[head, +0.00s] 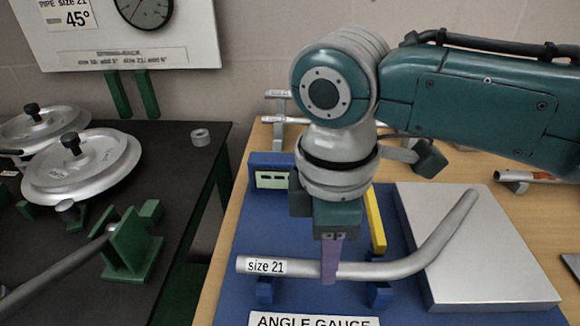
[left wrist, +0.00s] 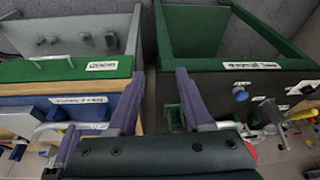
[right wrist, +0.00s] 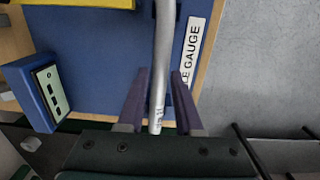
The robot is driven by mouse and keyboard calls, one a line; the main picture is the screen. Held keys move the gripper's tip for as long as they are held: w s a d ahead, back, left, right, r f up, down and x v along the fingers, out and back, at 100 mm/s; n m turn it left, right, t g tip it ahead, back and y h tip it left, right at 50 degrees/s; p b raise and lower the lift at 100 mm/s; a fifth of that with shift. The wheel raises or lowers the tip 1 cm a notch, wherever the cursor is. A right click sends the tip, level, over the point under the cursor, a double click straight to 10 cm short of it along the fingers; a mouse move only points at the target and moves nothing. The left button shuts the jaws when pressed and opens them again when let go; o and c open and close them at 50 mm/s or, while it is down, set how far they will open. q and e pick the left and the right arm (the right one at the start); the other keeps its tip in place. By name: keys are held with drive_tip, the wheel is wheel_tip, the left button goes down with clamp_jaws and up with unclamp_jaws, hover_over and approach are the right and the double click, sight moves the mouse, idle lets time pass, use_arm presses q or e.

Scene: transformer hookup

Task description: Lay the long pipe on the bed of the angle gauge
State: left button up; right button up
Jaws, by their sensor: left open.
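The long bent pipe (head: 390,268), labelled "size 21", lies across the blue angle gauge (head: 240,305). Its straight part is over the gauge's small blue supports (head: 379,296), and its bent end reaches over the grey plate at right. Contact with the supports is hard to tell. My right gripper (head: 329,280) is over the straight part, pointing down. In the right wrist view, the pipe (right wrist: 160,75) runs between its partly open fingers (right wrist: 161,85), with a narrow gap on each side. My left gripper (left wrist: 158,85) is open and empty, away from the gauge.
The grey plate (head: 480,250) is right of the gauge; a yellow bar (head: 376,220) stands behind the pipe. On the black table at left are round metal lids (head: 80,165) and a green stand (head: 130,245). A green-walled bin (left wrist: 240,50) shows in the left wrist view.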

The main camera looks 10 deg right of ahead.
drive_tip(key=o, duration=0.4)
drive_tip(key=r, duration=0.3)
drive_tip(key=r+p, duration=0.1)
drive_tip(key=r, duration=0.6)
drive_tip(key=shift+a, duration=0.25)
drive_tip(key=shift+s, duration=0.1)
